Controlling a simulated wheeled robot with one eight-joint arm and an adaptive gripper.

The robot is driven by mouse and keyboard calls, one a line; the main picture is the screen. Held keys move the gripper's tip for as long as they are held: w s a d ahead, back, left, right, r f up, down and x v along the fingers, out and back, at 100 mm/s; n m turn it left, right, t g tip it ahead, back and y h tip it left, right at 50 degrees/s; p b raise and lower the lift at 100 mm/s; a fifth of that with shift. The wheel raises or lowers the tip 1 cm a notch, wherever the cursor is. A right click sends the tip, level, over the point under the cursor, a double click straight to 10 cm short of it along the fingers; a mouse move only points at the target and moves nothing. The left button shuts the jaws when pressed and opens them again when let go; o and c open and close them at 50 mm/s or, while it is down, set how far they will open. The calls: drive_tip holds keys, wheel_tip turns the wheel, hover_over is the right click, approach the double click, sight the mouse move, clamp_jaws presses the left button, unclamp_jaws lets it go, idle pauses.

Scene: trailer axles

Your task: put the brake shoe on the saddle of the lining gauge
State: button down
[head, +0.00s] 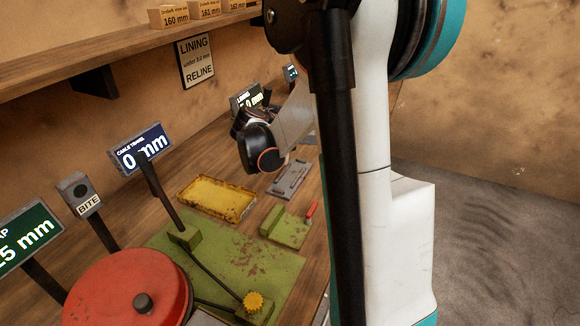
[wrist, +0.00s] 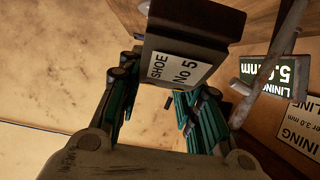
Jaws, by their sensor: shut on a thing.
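The brake shoe (wrist: 176,66) is a dark block with a white "SHOE No 5" label, seen close in the wrist view. My gripper (wrist: 165,88) is shut on it, with teal-sided fingers on both sides. The lining gauge's display (wrist: 274,76) reads 5.0 mm, to the right of the shoe in the wrist view, beside a grey metal post. In the head view the lining display (head: 247,98) stands at the back of the bench, partly covered by my arm and gripper (head: 262,148). The saddle is not clearly seen, so I cannot tell whether the shoe touches it.
A yellow tray (head: 217,198), a grey plate (head: 289,179) and a green block fixture (head: 288,227) lie on the bench. A red drum (head: 130,290) on a green base is nearer. The cable travel display (head: 141,149) stands at left. A shelf (head: 125,66) with small boxes runs above.

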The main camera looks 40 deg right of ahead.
wheel_tip(320, 180, down, 15)
drive_tip(key=b, duration=0.5)
drive_tip(key=shift+r, duration=0.1)
drive_tip(key=shift+f+b, duration=0.35)
drive_tip(key=shift+f, duration=0.05)
drive_tip(key=shift+f, duration=0.2)
drive_tip(key=c, duration=1.1)
unclamp_jaws()
